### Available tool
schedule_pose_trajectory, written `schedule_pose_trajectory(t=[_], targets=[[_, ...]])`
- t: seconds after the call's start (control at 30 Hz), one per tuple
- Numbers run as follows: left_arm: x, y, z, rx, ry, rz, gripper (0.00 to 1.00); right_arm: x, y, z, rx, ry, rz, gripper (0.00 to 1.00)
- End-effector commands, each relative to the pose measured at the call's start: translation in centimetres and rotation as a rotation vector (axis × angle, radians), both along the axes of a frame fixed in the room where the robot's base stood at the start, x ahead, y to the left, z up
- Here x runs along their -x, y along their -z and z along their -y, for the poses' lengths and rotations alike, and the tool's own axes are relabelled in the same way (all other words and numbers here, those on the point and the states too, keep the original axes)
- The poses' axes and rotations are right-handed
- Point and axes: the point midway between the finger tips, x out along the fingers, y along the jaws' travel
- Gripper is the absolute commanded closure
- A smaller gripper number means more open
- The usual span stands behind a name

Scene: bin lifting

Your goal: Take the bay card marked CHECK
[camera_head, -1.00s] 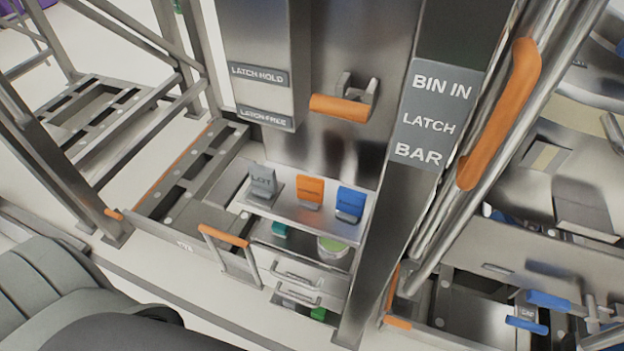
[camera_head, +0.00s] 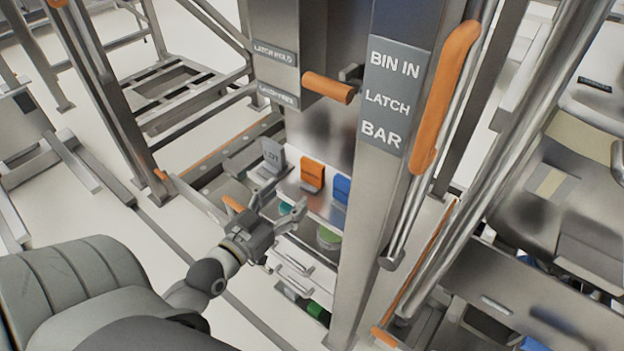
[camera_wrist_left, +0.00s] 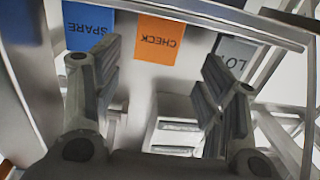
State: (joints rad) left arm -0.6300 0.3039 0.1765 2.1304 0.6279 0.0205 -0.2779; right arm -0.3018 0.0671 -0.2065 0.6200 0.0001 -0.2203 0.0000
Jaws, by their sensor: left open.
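The orange card (camera_head: 312,173) stands on the small shelf between the grey LOT card (camera_head: 272,157) and the blue card (camera_head: 342,187). In the left wrist view the orange card (camera_wrist_left: 160,40) reads CHECK, upside down, with the blue SPARE card (camera_wrist_left: 88,28) to its left and the grey LOT card (camera_wrist_left: 231,56) to its right. My left gripper (camera_head: 284,194) is open and empty, in front of the shelf. In the wrist view its fingers spread to either side of the CHECK card, apart from it. My right gripper is not in view.
Drawers with bar handles (camera_head: 290,267) sit below the shelf. An orange latch handle (camera_head: 328,87) juts out above the cards. The post marked BIN IN LATCH BAR (camera_head: 384,98) and a long orange grip (camera_head: 445,98) stand close on the right.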

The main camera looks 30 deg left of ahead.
Motion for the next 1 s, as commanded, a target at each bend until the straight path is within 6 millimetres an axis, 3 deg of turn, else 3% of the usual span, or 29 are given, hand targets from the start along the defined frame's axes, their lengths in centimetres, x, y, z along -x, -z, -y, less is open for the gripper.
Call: schedule_pose_trajectory(t=[0.17,0.4,0.77,1.0], targets=[[-0.8,-1.6,0.1,-0.001,0.005,0.031,0.34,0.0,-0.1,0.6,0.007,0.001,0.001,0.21],[-4.0,-1.5,0.2,-0.001,0.005,0.030,0.34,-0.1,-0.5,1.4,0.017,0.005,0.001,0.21],[-6.4,-1.4,0.2,-0.001,0.005,0.027,0.34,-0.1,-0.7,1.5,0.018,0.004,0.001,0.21],[-9.5,-1.2,0.2,0.000,0.004,0.029,0.34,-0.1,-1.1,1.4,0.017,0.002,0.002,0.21]])
